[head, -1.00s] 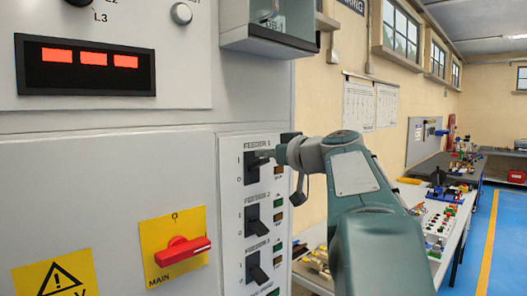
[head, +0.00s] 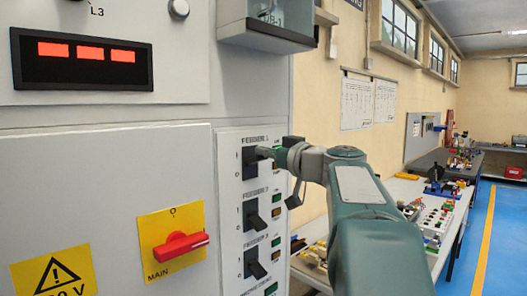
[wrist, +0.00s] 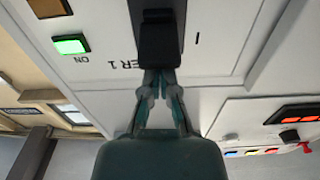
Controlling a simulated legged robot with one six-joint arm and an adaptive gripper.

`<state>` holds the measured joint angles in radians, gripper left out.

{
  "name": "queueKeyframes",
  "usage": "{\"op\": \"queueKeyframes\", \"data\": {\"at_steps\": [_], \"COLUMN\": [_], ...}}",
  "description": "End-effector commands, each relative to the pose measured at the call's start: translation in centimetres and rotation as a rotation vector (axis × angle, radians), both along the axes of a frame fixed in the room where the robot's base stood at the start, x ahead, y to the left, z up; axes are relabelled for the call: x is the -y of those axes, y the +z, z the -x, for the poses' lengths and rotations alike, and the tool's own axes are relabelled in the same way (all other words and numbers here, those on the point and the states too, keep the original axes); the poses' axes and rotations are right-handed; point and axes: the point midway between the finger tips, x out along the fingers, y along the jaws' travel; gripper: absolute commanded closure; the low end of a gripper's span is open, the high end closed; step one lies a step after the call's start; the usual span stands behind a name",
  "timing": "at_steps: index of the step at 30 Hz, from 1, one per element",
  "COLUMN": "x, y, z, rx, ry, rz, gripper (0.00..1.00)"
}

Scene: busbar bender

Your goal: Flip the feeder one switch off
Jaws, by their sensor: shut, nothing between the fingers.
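The feeder one switch (head: 250,160) is a black toggle at the top of a column of switches on the grey cabinet. In the wrist view the black switch (wrist: 160,38) appears upside down, beside a lit green lamp (wrist: 70,44) marked ON. My gripper (head: 266,152) is at the switch from the right, its fingers shut and empty. In the wrist view the fingertips (wrist: 160,78) meet at the switch's label-side end. I cannot tell whether they touch it. The gripper partly hides the switch and its lamps in the head view.
Below are the feeder two switch (head: 254,217) and feeder three switch (head: 255,264). A red main handle (head: 181,246) on a yellow plate is at lower left. A grey box (head: 268,25) juts out above. A cluttered bench (head: 437,215) stands to the right.

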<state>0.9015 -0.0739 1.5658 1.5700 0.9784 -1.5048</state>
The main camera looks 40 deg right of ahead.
Motion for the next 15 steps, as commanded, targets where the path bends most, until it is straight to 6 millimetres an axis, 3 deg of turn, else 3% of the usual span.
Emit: {"op": "queueKeyframes", "data": {"at_steps": [7, 15], "x": [0.1, 0.1], "y": [-0.9, -2.4], "z": [0.4, 0.9], "rx": [0.125, 0.120], "ry": [-0.002, -0.001], "rz": [-0.014, -0.010], "gripper": [1.00, 1.00]}}
